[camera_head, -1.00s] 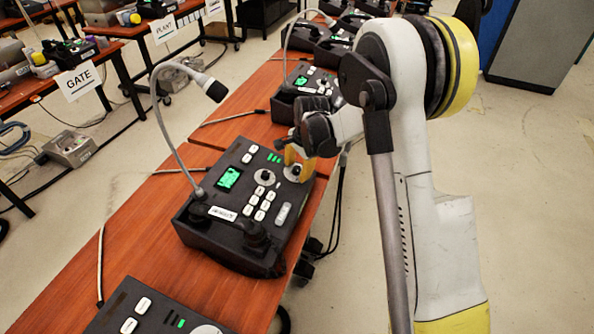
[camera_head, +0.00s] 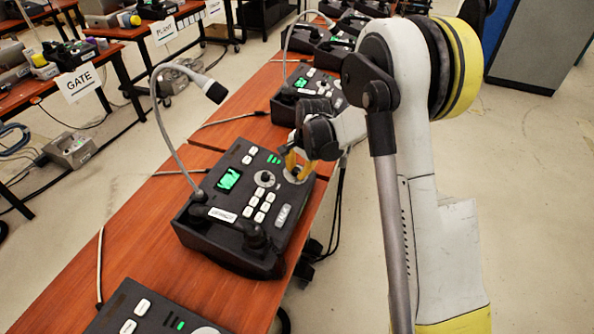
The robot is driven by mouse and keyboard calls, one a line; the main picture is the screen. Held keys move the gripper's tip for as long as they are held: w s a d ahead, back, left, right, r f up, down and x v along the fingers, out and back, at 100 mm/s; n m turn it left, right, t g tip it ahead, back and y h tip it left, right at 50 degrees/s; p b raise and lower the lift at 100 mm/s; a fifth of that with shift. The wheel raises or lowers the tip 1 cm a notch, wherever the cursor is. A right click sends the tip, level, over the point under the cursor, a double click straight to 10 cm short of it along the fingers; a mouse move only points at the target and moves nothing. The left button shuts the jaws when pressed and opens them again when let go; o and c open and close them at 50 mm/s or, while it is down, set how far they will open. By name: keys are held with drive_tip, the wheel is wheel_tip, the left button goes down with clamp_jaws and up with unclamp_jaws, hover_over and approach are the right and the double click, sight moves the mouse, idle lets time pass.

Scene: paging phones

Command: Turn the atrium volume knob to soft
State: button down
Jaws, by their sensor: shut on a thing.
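A black paging console (camera_head: 225,238) with a gooseneck microphone (camera_head: 165,125) stands on the wooden table. Its label (camera_head: 222,214) is too small to read for sure. A knob with a pale round dial (camera_head: 296,174) sits at the console's far right corner, and a second round dial (camera_head: 264,179) lies left of it.
Another console (camera_head: 150,312) is at the front, and more stand farther back. A grey cable (camera_head: 99,265) lies along the table's left side.

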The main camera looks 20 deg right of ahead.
drive_tip(key=n, duration=0.7)
drive_tip(key=shift+y+b, duration=0.3)
drive_tip(key=n, duration=0.6)
drive_tip(key=shift+t+y, duration=0.3)
drive_tip(key=shift+y, duration=0.1)
drive_tip(key=shift+n, duration=0.3)
drive_tip(key=c, duration=1.2)
unclamp_jaws()
drive_tip(key=v, duration=1.2)
